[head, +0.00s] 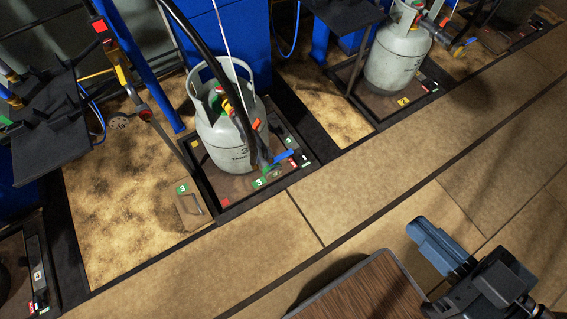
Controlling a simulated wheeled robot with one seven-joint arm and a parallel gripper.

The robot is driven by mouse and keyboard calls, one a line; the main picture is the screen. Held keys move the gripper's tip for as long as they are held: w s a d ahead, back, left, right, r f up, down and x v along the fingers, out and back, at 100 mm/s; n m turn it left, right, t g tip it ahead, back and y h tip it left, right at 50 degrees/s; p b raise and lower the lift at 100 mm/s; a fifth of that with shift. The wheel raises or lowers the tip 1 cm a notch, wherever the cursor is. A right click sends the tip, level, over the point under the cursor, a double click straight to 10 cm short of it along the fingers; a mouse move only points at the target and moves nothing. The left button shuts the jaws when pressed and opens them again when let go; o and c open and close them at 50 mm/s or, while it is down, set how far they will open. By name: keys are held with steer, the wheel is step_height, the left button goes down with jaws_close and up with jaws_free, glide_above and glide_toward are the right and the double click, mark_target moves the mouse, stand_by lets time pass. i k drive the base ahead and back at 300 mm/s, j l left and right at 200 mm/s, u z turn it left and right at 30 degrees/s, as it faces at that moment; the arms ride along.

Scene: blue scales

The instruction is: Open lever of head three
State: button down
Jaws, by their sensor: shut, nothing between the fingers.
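A grey gas cylinder marked 3 (232,135) stands upright on the scale platform (215,196) left of centre. A thick black hose (205,60) comes down from above in front of it and ends in a dark filling head (263,157) low at the cylinder's right side. A blue lever (284,156) sticks out to the right from that head. Whether the head touches the cylinder or the platform is unclear. My gripper (428,238) is at the lower right, well apart from the lever, with its blue-grey fingers together and nothing held.
Green labels with a 3 (182,188) mark this station. A second cylinder (396,55) stands on its own scale at the upper right. A black stand (48,125) is at the left. The tan floor (340,195) between is clear.

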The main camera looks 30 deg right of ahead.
mark_target(271, 162)
steer(key=i+u, duration=0.15)
steer(key=u, duration=0.2)
steer(key=i+l+u, duration=0.1)
steer(key=u, duration=0.25)
steer(key=i+l+u, duration=0.1)
steer(key=u, duration=0.25)
